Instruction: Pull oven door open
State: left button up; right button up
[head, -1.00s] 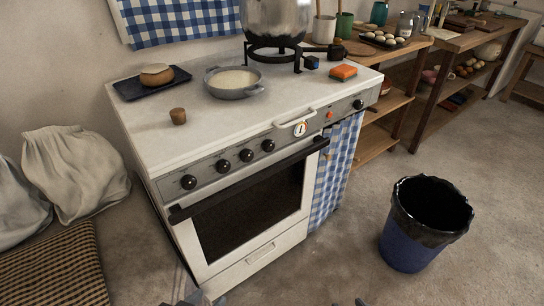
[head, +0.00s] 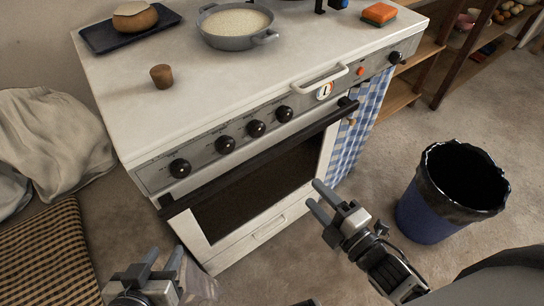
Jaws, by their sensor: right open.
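The white oven door (head: 205,246) with its dark glass is shut in the front of the white stove (head: 121,121). Its long black bar handle (head: 262,156) runs along the top of the door. My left gripper (head: 163,258) is at the bottom left, in front of and below the left end of the handle, with nothing seen between its fingers. My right gripper (head: 321,199) is open and empty, in front of the door's right side, below the handle's right end. Neither gripper appears to touch the door or handle.
Black knobs (head: 225,145) and a white rail (head: 320,77) sit above the handle. A pot of grain (head: 236,28), a cork (head: 161,76) and a sponge (head: 379,13) stand on top. A blue bin (head: 428,211) stands right; cloth sacks (head: 55,141) lie left.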

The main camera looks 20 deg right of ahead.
aim_at(277, 154)
jog(key=w+a, duration=0.1)
jog(key=w, duration=0.4)
jog(key=w+a+n, duration=0.1)
jog(key=w+a, duration=0.1)
jog(key=w, duration=0.3)
jog(key=w+a+n, duration=0.1)
jog(key=w+a, duration=0.1)
jog(key=w, duration=0.3)
jog(key=shift+a+y+b, duration=0.2)
jog(key=shift+y+b, duration=0.1)
jog(key=shift+y, duration=0.1)
grip_shut()
